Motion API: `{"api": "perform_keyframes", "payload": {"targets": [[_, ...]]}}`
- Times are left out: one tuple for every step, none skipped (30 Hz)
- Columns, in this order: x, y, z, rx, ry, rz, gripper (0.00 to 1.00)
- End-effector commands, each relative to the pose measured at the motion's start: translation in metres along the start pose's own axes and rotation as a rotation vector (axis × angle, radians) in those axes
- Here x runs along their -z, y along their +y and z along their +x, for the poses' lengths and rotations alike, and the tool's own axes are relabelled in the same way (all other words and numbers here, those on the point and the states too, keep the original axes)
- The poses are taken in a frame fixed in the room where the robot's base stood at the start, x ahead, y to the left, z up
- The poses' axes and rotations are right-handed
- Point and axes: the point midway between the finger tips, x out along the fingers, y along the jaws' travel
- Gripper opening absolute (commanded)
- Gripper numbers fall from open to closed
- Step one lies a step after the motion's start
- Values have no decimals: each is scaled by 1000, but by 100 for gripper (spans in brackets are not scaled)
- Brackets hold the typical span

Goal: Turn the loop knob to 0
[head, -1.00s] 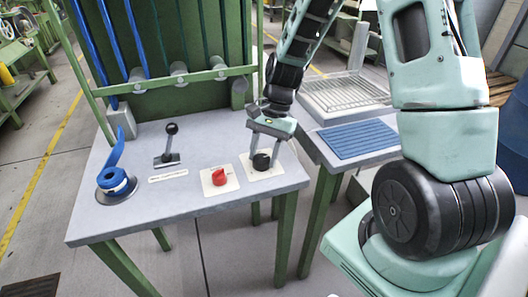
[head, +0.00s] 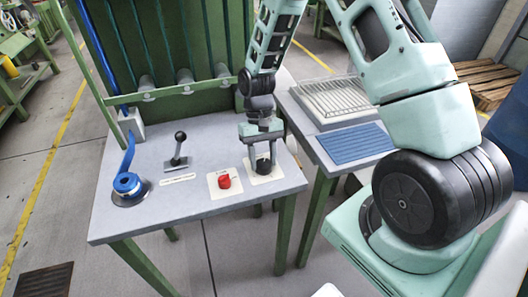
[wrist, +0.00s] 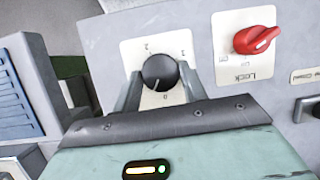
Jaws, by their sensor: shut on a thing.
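The black knob (head: 263,165) sits on a white square plate (head: 276,174) near the right front corner of the grey table. In the wrist view, the black knob (wrist: 160,72) has a white pointer line running down and slightly left, close to the 0 mark at the plate's bottom. A 2 shows at the upper left of the plate. My gripper (head: 264,154) reaches down from above with its fingers on either side of the knob, shut on it. The wrist view shows the fingers (wrist: 162,88) flanking it. The fingertips' contact is partly hidden.
A red knob (head: 224,181) on its own plate, labelled Lock, stands just left. A black-ball lever (head: 180,150) and a blue-handled valve (head: 127,183) are further left. A blue ribbed mat (head: 355,142) lies on the side table. The table front is clear.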

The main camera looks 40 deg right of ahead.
Motion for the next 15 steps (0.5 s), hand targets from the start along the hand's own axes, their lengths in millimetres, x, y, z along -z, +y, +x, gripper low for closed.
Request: {"api": "perform_keyframes", "payload": {"targets": [[0, -2, -4, -18, -1, -44, 20], [0, -2, -3, -29, -3, -71, 20], [0, -3, -3, -43, -6, -104, 20], [0, -3, -3, -54, -7, -131, 20], [0, -3, -3, -64, -9, -154, 20], [0, -3, -3, -78, -11, -188, 20], [0, -4, -3, -88, -12, -212, 20], [0, -4, -3, -97, -14, -234, 20], [0, -4, -3, -109, -17, -265, 20], [0, -4, -2, -118, -18, -286, 20], [0, -5, -2, -126, -20, -307, 20], [0, -5, -2, -137, -21, -333, 20], [0, -5, -2, -145, -23, -351, 20], [0, -5, -2, -152, -24, -370, 20], [0, -5, -2, -161, -25, -391, 20]]}}
